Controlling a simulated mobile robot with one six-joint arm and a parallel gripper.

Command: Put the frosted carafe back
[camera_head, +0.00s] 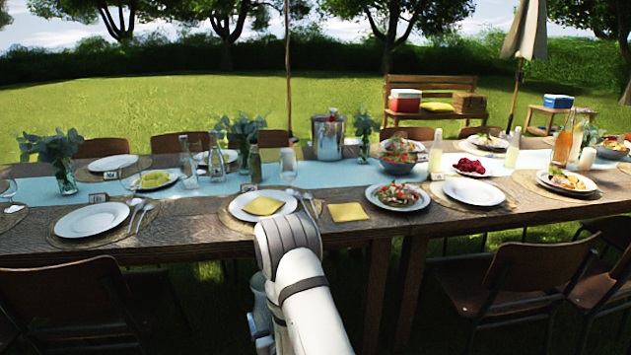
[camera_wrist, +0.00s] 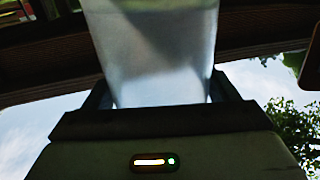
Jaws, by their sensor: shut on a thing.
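In the wrist view a pale, translucent frosted vessel, which I take for the frosted carafe (camera_wrist: 152,50), stands between the dark fingers of my gripper (camera_wrist: 160,92). The fingers are shut on its two sides. Its upper part runs out of the top of that view. In the head view my white arm reaches up to the table's near edge, and the gripper and carafe cannot be made out clearly there. The long wooden table (camera_head: 190,222) carries a pale blue runner (camera_head: 330,174).
A plate with a yellow napkin (camera_head: 264,206), another yellow napkin (camera_head: 348,212) and a salad plate (camera_head: 397,196) lie near my arm. A metal bucket (camera_head: 328,137), glasses and bottles stand farther back. Chairs (camera_head: 75,300) flank the near side. Dark wood (camera_wrist: 45,65) crosses the wrist view.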

